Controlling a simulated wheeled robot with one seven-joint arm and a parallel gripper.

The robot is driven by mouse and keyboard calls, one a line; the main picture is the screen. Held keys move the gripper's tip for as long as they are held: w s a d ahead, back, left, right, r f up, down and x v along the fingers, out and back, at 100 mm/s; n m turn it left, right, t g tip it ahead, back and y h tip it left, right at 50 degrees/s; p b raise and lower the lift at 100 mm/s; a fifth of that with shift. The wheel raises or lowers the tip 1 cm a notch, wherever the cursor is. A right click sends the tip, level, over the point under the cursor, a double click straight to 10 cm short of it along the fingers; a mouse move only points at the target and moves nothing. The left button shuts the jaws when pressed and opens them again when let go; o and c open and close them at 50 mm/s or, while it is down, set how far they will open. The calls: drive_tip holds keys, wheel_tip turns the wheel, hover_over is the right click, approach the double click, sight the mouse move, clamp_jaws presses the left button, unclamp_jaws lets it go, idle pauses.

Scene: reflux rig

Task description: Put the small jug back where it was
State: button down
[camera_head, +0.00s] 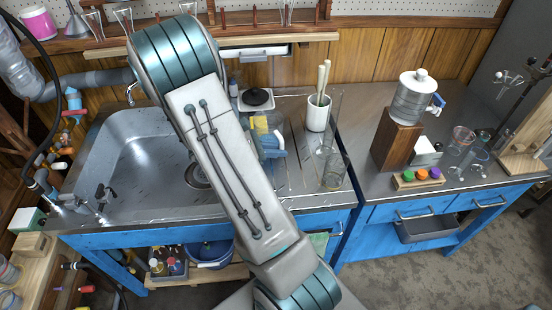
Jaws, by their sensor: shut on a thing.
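My arm crosses the middle of the view, and its upper joint stands in front of the sink. My gripper is not in view; the arm hides whatever lies behind it. I cannot pick out the small jug with certainty. Clear glass vessels (335,172) stand on the steel counter right of the arm, near its front edge. A light blue object (270,143) sits beside a yellow cloth or sponge (260,124) just right of the arm, partly hidden by it; I cannot tell what it is.
The steel sink (130,155) is left of the arm. A white crock (318,113) with wooden tools stands behind the glass vessels. On the right counter are a water dispenser (411,98) on a wooden block, colored stoppers (421,175) and glassware (462,140). The counter between holds free room.

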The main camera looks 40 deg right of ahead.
drive_tip(key=shift+f, duration=1.8)
drive_tip(key=shift+f+b, duration=0.2)
drive_tip(key=shift+b, duration=0.1)
drive_tip(key=c, duration=1.5)
unclamp_jaws()
drive_tip(key=shift+o, duration=0.2)
drive_tip(key=shift+r, duration=0.2)
